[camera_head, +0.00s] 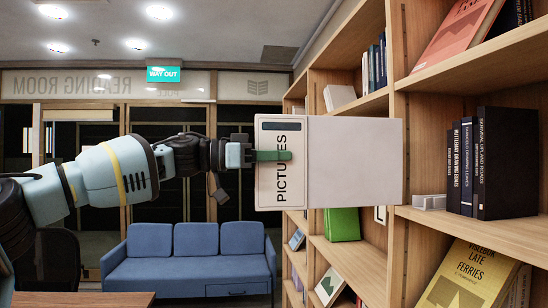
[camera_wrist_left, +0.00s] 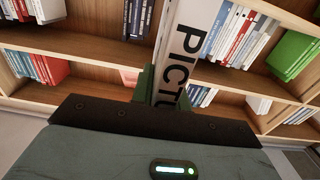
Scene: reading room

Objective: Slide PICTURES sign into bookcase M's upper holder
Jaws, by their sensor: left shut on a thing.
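The PICTURES sign (camera_head: 355,160) is a pale, broad panel with black lettering reading sideways along its left end. My left gripper (camera_head: 272,155) is shut on that lettered end, a green finger lying across the text. The panel stands upright and extends right, in front of the wooden bookcase (camera_head: 399,265) in the picture. In the left wrist view the sign (camera_wrist_left: 196,35) rises between the green fingers (camera_wrist_left: 160,82), its text partly hidden. I cannot tell whether the sign touches the bookcase. No upper holder can be made out with certainty; the sign covers part of the bookcase. My right gripper is not in view.
Dark books (camera_head: 508,165) and a small whitish block (camera_head: 428,202) stand on the right shelf. A small pale frame (camera_head: 380,214) shows below the sign. A blue sofa (camera_head: 188,262) stands behind, and a wooden table edge (camera_head: 85,298) is at lower left.

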